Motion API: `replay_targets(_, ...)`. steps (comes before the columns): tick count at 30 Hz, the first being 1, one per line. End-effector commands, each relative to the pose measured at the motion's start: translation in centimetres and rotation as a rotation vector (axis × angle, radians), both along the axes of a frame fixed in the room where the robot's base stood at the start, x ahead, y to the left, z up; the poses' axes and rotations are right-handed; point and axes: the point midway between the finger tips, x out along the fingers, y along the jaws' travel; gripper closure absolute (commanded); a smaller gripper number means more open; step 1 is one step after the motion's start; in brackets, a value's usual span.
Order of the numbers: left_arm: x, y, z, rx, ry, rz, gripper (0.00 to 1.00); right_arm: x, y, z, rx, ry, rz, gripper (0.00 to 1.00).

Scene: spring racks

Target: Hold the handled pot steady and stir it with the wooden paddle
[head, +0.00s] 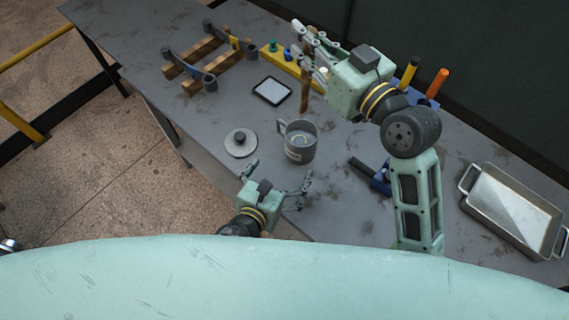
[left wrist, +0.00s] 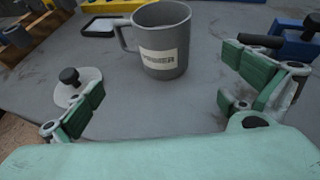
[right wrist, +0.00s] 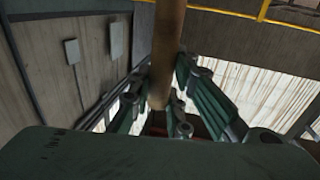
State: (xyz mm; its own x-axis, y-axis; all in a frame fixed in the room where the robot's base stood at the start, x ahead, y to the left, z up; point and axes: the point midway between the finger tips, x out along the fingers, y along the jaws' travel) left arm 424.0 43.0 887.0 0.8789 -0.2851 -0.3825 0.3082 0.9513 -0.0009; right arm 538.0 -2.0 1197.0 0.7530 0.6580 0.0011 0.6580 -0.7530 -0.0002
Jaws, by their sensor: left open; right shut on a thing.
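The grey handled pot (head: 301,147) stands upright on the table, with a pale label that reads more clearly in the left wrist view (left wrist: 166,50). Its handle points left. My left gripper (head: 278,178) is open and empty on the near side of the pot, apart from it. My right gripper (head: 313,50) is shut on the wooden paddle (head: 305,88), which hangs down behind the pot in the head view. In the right wrist view the paddle's round shaft (right wrist: 166,50) runs between the fingers. I cannot tell how high its lower end is.
A round lid with a dark knob (head: 240,144) lies left of the pot. A tablet-like dark frame (head: 272,91), wooden blocks with dark rods (head: 205,62) and a yellow rack (head: 276,56) are farther back. A blue clamp-like tool (head: 378,180) and a metal tray (head: 487,220) are right.

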Motion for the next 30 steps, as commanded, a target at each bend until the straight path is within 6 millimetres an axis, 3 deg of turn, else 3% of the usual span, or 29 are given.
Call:
replay_targets(18, 8.8, -2.9, -3.8, 0.001, 0.000, 0.000, 0.00, 0.0, 0.0, 0.0, 0.001, -0.001, 0.000, 1.00)
replay_targets(30, 10.3, -3.4, -4.5, 0.001, 0.000, -0.001, 0.00, 0.0, 0.0, 0.0, 0.001, -0.001, 0.000, 1.00)
